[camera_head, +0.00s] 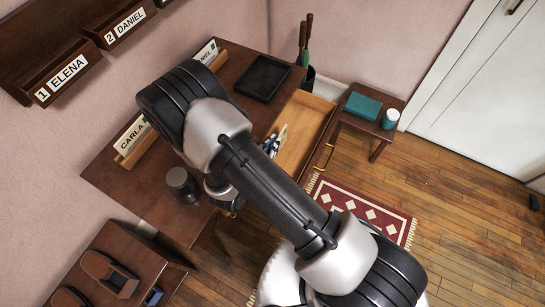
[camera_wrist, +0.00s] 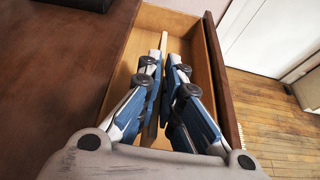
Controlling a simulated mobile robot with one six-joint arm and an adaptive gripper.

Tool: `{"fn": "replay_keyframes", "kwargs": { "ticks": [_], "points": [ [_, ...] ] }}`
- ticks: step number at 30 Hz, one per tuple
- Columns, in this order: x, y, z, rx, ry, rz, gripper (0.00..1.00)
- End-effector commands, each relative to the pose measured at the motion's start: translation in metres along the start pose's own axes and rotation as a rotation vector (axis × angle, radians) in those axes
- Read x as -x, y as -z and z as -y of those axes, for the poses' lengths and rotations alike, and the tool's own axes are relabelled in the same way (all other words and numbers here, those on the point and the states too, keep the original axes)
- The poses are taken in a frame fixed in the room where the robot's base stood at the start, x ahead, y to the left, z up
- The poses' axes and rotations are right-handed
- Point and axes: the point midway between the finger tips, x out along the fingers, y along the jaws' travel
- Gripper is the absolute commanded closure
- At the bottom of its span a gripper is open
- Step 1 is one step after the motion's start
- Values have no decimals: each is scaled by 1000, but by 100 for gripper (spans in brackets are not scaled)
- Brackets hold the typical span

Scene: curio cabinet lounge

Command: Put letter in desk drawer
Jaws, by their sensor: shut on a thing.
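The desk drawer (camera_head: 303,122) is pulled open at the right side of the desk (camera_head: 135,190). Its wooden inside also shows in the wrist view (camera_wrist: 203,62). My gripper (camera_head: 271,143) is over the drawer opening, partly hidden by my arm in the head view. In the wrist view my gripper (camera_wrist: 164,66) is shut on a thin cream letter (camera_wrist: 150,132), which stands edge-on between the blue-grey fingers. The letter points down into the drawer; I cannot tell whether it touches the bottom. A small pale part of it shows in the head view (camera_head: 283,131).
A black tray (camera_head: 262,78), a dark cup (camera_head: 183,185) and a CARLA holder (camera_head: 132,140) are on the desk. Labelled racks (camera_head: 68,78) hang on the wall. A side table (camera_head: 371,124) with a teal box (camera_head: 363,106) stands right of the drawer. A rug (camera_head: 362,213) lies in front.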

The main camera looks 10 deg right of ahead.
Motion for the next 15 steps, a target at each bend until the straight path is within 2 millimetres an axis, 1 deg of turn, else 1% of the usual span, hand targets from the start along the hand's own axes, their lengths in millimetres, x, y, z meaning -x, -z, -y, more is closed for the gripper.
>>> {"fn": "replay_keyframes", "kwargs": {
  "ticks": [1, 8, 15],
  "points": [
    [-4, 10, 0, 1, 0, 0, 100],
    [-10, 24, 0, 0, 0, 1, 100],
    [-24, 56, 0, 1, 0, 1, 100]
  ]
}}
